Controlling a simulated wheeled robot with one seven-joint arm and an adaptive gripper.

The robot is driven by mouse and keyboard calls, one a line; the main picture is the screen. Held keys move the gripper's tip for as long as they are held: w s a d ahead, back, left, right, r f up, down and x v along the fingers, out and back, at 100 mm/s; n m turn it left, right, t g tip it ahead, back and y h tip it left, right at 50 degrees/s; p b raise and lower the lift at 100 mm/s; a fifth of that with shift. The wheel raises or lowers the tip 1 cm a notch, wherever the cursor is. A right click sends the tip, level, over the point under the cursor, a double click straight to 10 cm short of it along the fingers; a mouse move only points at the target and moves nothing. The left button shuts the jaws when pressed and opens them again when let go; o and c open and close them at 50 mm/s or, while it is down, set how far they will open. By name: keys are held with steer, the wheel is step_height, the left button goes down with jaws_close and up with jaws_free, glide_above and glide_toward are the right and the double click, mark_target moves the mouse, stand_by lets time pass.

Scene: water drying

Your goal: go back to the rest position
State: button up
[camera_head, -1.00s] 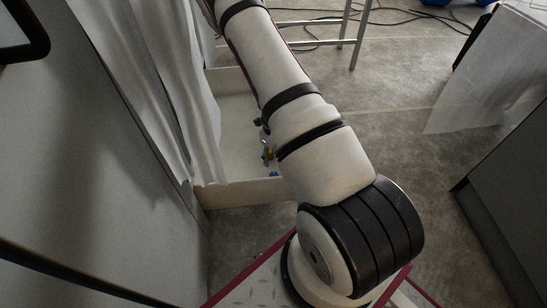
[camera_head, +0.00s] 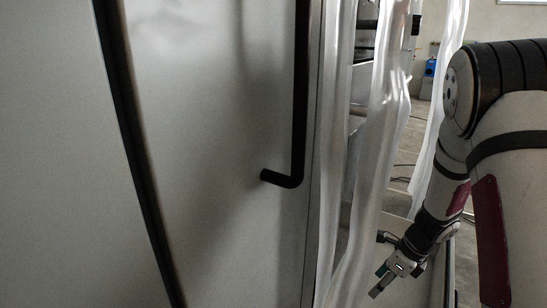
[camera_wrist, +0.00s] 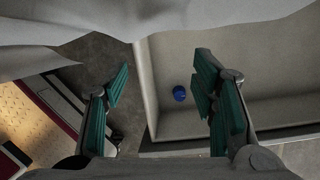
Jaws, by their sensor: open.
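My gripper (camera_head: 392,278) hangs low at the right of the head view, beside translucent plastic strips. In the wrist view its two teal-padded fingers (camera_wrist: 165,88) stand wide apart with nothing between them in contact. Beyond the fingers lies a pale trough (camera_wrist: 262,115) with a small blue object (camera_wrist: 179,93) inside it, apart from the fingers. My arm bends down from the upper right of the head view. No rest position is marked in either view.
A tall grey panel (camera_head: 220,110) with a black handle (camera_head: 300,100) fills the left and middle of the head view. Plastic strips (camera_head: 385,120) hang close to my gripper and across the top of the wrist view. Grey floor shows behind the strips.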

steer(key=s+a+r+n+y, duration=0.1)
steer(key=s+a+r+n, duration=0.35)
steer(key=r, duration=0.25)
steer(key=s+a+r+n, duration=0.4)
steer(key=r+n, duration=0.1)
steer(key=r, duration=0.3)
steer(key=s+a+r+n+y, duration=0.1)
steer(key=s+a+r+n, duration=0.3)
steer(key=r, duration=0.3)
steer(key=s+d+r+n+g+h, duration=0.1)
steer(key=s+r+n+h, duration=0.2)
steer(key=s+n, duration=0.55)
steer(key=s+d+r+n+h, duration=0.15)
steer(key=s+n, duration=0.25)
steer(key=s, duration=1)
step_height(320, 180, up, 36)
steer(key=t+p, duration=0.3)
steer(key=p, duration=3)
steer(key=shift+w+n+t, duration=0.15)
steer(key=shift+n+t, duration=0.15)
steer(key=shift+n, duration=0.1)
steer(key=shift+d+r+h, duration=0.1)
steer(key=shift+d+h, duration=0.05)
steer(key=shift+h, duration=0.1)
